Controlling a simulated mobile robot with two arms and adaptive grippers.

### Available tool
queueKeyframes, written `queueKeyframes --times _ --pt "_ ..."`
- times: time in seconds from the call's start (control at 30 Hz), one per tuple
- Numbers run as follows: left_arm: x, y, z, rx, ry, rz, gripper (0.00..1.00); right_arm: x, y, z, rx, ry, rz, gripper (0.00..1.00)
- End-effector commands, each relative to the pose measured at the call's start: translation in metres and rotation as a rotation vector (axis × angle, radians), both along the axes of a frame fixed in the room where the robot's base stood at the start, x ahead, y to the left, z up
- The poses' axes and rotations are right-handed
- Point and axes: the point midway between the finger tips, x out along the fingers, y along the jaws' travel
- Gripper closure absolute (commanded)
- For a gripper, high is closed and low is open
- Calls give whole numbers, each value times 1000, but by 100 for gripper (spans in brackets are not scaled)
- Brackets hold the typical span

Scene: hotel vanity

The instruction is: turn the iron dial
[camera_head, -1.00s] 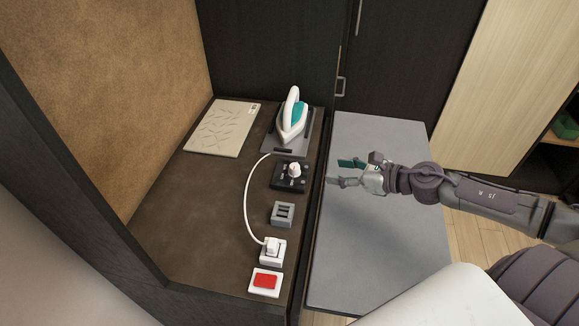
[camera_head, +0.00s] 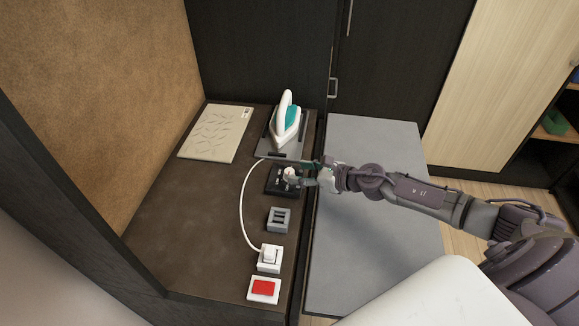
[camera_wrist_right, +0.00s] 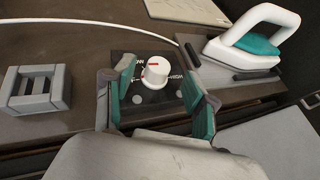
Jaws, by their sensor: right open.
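The iron dial is a white knob (camera_wrist_right: 155,71) with a red mark on its top, set on a black panel (camera_wrist_right: 135,68) with white lettering. In the head view the knob (camera_head: 290,174) is partly covered by my right gripper (camera_head: 303,171). In the right wrist view my right gripper (camera_wrist_right: 157,100) is open, one green-padded finger on each side of the knob's near side, with gaps to it. The white and teal iron (camera_head: 287,120) rests on its grey plate behind the panel. My left gripper is not in view.
In front of the panel are a grey slotted block (camera_head: 278,220), a white plug in a socket (camera_head: 269,258) and a red switch (camera_head: 263,289). A white cord (camera_head: 242,205) curves left. A patterned board (camera_head: 216,133) lies at the back left. A grey surface (camera_head: 365,230) is clear at right.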

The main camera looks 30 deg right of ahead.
Motion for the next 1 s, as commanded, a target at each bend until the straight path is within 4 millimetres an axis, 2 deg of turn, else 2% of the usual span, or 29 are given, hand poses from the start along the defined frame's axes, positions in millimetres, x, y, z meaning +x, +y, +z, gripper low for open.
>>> queueKeyframes --times 0.1,0.23,0.67,1.0 --pt "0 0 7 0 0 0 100 17 11 -5 2 -1 1 44" --pt "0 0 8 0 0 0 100 29 17 -13 3 -1 -1 44" --pt "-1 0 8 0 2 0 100 35 21 -18 -1 1 1 45" --pt "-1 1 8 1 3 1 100 35 21 -18 -1 1 0 100"
